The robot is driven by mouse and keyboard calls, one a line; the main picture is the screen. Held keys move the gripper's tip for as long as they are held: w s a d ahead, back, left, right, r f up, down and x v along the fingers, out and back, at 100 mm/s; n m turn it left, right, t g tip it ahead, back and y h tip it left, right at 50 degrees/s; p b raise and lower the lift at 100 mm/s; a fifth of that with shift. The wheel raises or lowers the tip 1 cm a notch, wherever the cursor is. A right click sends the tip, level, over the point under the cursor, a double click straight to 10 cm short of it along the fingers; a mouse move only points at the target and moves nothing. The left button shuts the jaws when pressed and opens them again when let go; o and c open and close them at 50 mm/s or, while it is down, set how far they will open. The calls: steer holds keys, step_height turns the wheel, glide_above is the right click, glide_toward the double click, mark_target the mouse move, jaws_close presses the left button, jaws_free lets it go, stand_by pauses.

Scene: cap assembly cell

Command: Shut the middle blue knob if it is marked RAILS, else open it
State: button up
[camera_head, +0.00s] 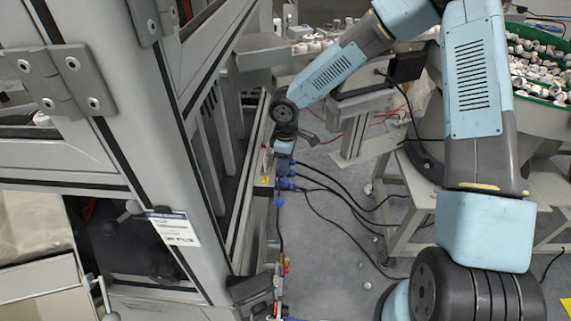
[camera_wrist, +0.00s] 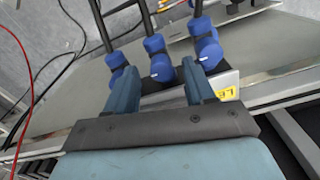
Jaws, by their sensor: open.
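Three blue knobs with black hoses stand in a row in the wrist view: a left one (camera_wrist: 116,62), the middle blue knob (camera_wrist: 156,46) and a right one (camera_wrist: 206,42). My gripper (camera_wrist: 158,70) is open, with its two fingers apart on either side of the middle knob's lower end. I cannot tell whether they touch it. A yellow label (camera_wrist: 228,93) shows beside the right finger, partly cut off; I cannot read a full word. In the head view my gripper (camera_head: 284,149) is by the blue knobs (camera_head: 284,183), which are small and partly hidden there.
The grey machine frame (camera_head: 150,130) stands close on the left. Black hoses (camera_head: 335,190) run from the knobs over the floor. A metal stand (camera_head: 352,135) and a green-rimmed bowl of caps (camera_head: 540,65) are to the right. Grey floor (camera_head: 330,250) is open in front.

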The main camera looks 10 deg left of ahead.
steer(key=shift+f, duration=0.45)
jaws_close()
stand_by(0.3)
